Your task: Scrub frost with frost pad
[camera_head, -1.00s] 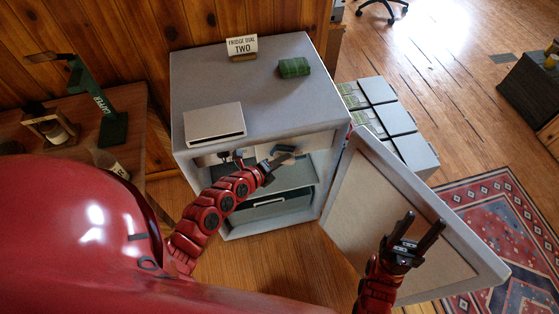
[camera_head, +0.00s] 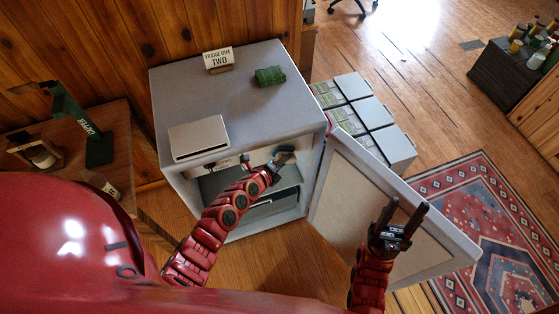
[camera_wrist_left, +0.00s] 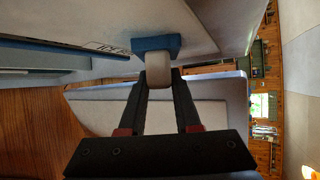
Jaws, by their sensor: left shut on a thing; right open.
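The frost pad is a blue block (camera_wrist_left: 156,43) with a pale grip (camera_wrist_left: 158,70) in the left wrist view. My left gripper (camera_wrist_left: 160,82) is shut on that grip. In the head view my left gripper (camera_head: 280,160) is at the upper right of the open fridge (camera_head: 240,98)'s front opening. The blue face is against or very close to a pale surface (camera_wrist_left: 200,25); I cannot tell if they touch. No frost is clearly visible. My right gripper (camera_head: 398,222) is open and empty in front of the fridge door (camera_head: 345,195).
The fridge door stands open to the right. On the fridge top are a pale flat box (camera_head: 198,137), a green bundle (camera_head: 270,76) and a sign reading "FRIDGE DIAL TWO" (camera_head: 218,57). Several grey-lidded bins (camera_head: 365,112) stand behind the door. A wooden side table (camera_head: 118,125) is at left.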

